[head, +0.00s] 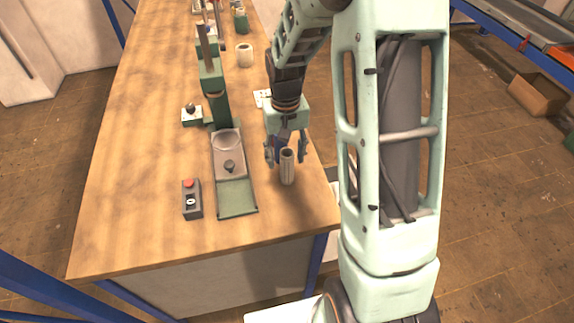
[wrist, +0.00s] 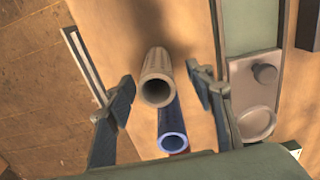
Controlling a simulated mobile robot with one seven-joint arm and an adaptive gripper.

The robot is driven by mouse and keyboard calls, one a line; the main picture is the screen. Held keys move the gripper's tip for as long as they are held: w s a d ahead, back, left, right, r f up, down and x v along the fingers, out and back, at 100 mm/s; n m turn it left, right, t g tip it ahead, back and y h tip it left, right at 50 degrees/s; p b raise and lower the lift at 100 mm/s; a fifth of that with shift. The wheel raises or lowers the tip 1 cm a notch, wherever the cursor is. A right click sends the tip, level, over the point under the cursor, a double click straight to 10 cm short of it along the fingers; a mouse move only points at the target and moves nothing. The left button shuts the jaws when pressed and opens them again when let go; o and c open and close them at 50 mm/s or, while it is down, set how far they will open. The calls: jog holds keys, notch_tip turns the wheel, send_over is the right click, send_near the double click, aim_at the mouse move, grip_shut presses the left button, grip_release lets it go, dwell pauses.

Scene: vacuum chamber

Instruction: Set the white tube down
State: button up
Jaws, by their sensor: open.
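A pale, greyish-white tube (head: 288,168), which I take for the white tube, stands about upright on the wooden table near its right edge. In the wrist view its open round end (wrist: 157,90) faces the camera. My gripper (head: 285,150) is open, with its fingers apart on either side of the tube; in the wrist view gaps show between the tube and both fingers (wrist: 160,92). A blue tube (wrist: 172,138) is right beside the pale one; whether they touch I cannot tell.
A green device with a grey round dish (head: 227,141) stands left of the tube. A control box with a red button (head: 191,199) is farther left. A wider cream cylinder (head: 245,56) stands farther back. The wooden tabletop (head: 140,150) is clear at left.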

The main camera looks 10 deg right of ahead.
jog(key=shift+d+f, duration=0.2)
jog(key=shift+f, duration=1.65)
jog(key=c, duration=1.2)
jog(key=shift+r, duration=0.1)
jog(key=shift+c, duration=0.2)
